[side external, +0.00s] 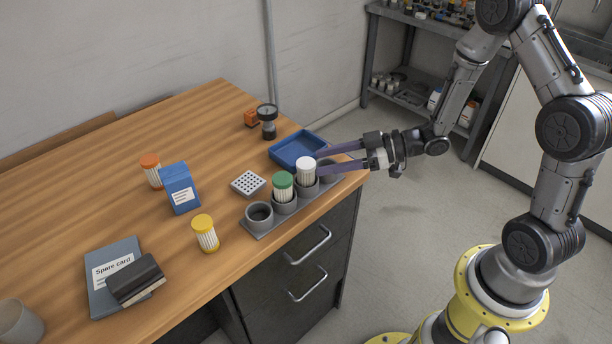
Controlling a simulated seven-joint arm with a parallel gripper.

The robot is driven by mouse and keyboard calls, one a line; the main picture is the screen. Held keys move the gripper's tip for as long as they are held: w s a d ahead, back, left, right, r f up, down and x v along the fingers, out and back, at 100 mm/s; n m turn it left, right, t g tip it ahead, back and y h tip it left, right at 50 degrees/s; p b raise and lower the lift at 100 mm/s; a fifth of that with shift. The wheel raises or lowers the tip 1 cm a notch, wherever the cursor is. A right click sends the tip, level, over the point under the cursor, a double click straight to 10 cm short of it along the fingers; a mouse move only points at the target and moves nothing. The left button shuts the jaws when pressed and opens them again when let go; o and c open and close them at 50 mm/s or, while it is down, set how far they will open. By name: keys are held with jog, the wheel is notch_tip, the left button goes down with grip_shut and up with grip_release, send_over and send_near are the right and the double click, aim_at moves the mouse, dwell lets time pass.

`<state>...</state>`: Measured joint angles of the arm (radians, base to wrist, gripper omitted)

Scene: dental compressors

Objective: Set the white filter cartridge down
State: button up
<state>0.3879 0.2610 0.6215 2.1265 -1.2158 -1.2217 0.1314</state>
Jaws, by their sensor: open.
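The white filter cartridge (306,171) stands upright in a cup of the grey holder rack (251,228), on the table's right side. The green-capped cartridge (283,188) stands in the cup to its left. My gripper (318,171) reaches in from the right, with its long purple fingers spread apart. The fingers are at the white cartridge, one toward its far side and one toward its near side. I cannot tell whether either finger touches it. The leftmost cup (260,214) is empty. The rightmost cup (328,168) is partly hidden by the fingers.
A blue tray (284,157) lies just behind the rack. A small white perforated block (248,184), a yellow-capped cartridge (205,233), a blue carton (179,188) and an orange-capped cartridge (151,170) stand to the left.

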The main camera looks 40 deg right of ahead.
aim_at(306, 163)
jog(key=shift+x, duration=2.75)
jog(key=shift+f, duration=0.1)
grip_shut()
